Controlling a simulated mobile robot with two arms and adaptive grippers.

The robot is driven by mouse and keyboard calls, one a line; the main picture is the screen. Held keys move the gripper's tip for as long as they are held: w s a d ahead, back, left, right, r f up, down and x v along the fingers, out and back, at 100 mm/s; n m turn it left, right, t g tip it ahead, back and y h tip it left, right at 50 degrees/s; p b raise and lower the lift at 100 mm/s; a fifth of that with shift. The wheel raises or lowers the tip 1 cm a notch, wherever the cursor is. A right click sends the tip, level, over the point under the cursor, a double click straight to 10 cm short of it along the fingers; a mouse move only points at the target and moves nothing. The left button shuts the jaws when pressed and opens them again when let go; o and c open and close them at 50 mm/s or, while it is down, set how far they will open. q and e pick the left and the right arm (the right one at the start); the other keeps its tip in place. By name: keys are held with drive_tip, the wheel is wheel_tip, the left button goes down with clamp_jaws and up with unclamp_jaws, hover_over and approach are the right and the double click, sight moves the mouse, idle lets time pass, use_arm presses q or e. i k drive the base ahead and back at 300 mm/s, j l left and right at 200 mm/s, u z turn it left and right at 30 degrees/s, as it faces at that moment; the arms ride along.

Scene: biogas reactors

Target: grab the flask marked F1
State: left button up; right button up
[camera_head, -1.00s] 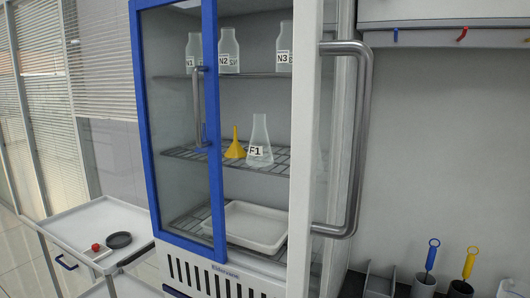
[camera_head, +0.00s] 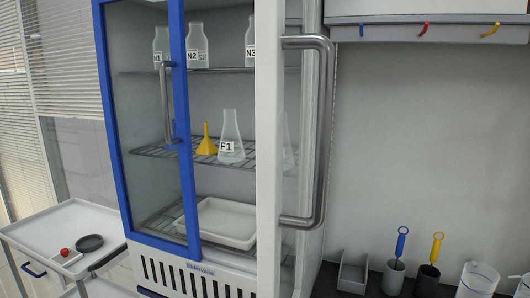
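The flask marked F1 (camera_head: 231,140) is a clear conical flask with a white label. It stands upright on the middle wire shelf (camera_head: 160,150) of a tall cabinet, just right of a yellow funnel (camera_head: 206,141). The cabinet's blue-framed sliding door (camera_head: 184,120) is at the left and a white-framed door (camera_head: 268,150) is at the right. The flask shows through the gap between their frames. Neither of my grippers is in view.
Flasks marked N1 (camera_head: 161,45), N2 (camera_head: 196,48) and N3 (camera_head: 250,45) stand on the top shelf. A white tray (camera_head: 215,232) lies at the bottom. A large grey handle (camera_head: 325,130) juts out at right. A white cart (camera_head: 40,232) stands at left, a dark counter with cups at right.

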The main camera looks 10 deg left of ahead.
sight(231, 150)
drive_tip(key=i+j+z, duration=0.15)
drive_tip(key=j, duration=0.8)
drive_tip(key=i+j+z, duration=0.2)
drive_tip(key=j, duration=0.7)
drive_tip(key=k, duration=0.1)
